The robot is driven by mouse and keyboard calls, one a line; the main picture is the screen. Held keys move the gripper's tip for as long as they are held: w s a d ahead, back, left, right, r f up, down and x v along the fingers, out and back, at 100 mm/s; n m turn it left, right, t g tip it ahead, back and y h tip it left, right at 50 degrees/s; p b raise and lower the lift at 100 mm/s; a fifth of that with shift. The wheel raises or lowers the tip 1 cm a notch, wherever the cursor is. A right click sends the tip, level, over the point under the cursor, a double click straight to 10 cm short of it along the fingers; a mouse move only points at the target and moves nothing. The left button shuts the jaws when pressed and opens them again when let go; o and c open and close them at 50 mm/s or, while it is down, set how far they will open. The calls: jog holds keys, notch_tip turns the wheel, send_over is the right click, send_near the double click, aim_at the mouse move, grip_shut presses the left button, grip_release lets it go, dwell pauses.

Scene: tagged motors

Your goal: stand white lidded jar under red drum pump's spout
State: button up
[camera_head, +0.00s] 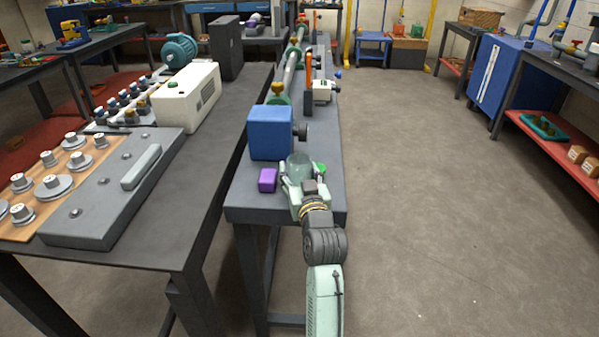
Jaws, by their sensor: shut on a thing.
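My gripper (301,183) is over the near end of the narrow dark bench (240,197). It is shut on a clear, greenish rounded jar (299,163), with a finger on either side. I cannot make out a white lid on it, and the gripper hides its lower part. Whether the jar touches the bench is unclear. A blue box-shaped unit (269,133) with a dark round fitting on its right side stands just behind the jar. I cannot identify a red drum pump or its spout. A slim orange-red upright (309,62) stands farther back on the bench.
A purple block (267,180) lies left of my gripper. A small green item (319,168) is close on its right. A white device (322,92) and a long pipe (290,68) stand farther back. A larger table (185,222) is at left. The floor at right is clear.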

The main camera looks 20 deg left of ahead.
jog(key=o, duration=1.1)
jog(key=shift+f, duration=0.1)
jog(key=b+v, duration=0.2)
jog(key=v, duration=1)
jog(key=shift+b, duration=0.3)
